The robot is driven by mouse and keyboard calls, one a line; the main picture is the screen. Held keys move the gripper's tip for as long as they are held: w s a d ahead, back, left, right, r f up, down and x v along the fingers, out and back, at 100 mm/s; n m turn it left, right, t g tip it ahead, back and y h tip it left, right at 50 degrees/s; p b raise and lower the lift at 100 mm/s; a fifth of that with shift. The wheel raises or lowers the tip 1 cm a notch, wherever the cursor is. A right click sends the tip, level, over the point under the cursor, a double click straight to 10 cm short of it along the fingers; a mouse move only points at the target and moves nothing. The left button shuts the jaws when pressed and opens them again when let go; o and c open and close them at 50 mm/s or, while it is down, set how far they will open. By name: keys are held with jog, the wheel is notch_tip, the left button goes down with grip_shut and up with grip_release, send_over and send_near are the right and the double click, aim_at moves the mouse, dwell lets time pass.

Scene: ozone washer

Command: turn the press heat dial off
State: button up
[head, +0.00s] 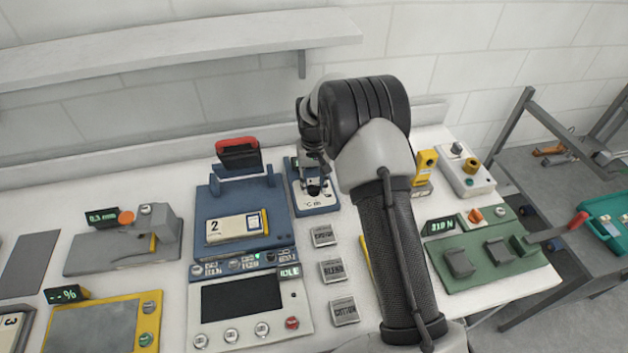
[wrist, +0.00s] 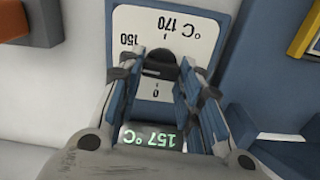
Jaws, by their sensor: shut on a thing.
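The press heat dial is a black knob (wrist: 160,65) on a white scale plate (wrist: 184,28) marked °C, 150, 170 and 0, set in a blue housing. A lit display (wrist: 153,138) below it reads 157 °C, upside down in the wrist view. My gripper (wrist: 160,72) is shut on the knob, one finger on each side. The fingers hide part of the knob and scale, and I cannot tell exactly where its pointer stands. In the head view the blue dial unit (head: 326,206) stands at the back middle of the bench, with my gripper (head: 313,184) over it.
A blue press (head: 277,226) with a card marked 2 stands left of the dial. Several small grey label blocks (head: 331,270) lie in front. A green fixture (head: 500,270) is to the right. A wall shelf (head: 200,40) hangs above the bench at the back left.

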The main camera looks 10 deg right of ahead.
jog(key=n, duration=0.4)
jog(key=shift+a+n, duration=0.1)
jog(key=shift+n, duration=0.3)
jog(key=n+p, duration=0.1)
jog(key=n, duration=0.4)
jog(key=shift+s, duration=0.1)
jog(key=n, duration=0.4)
jog(key=shift+a+n, duration=0.1)
jog(key=shift+n, duration=0.3)
jog(key=shift+s+n, duration=0.1)
jog(key=shift+n, duration=2)
jog(key=o, duration=1.1)
jog(key=shift+c, duration=0.2)
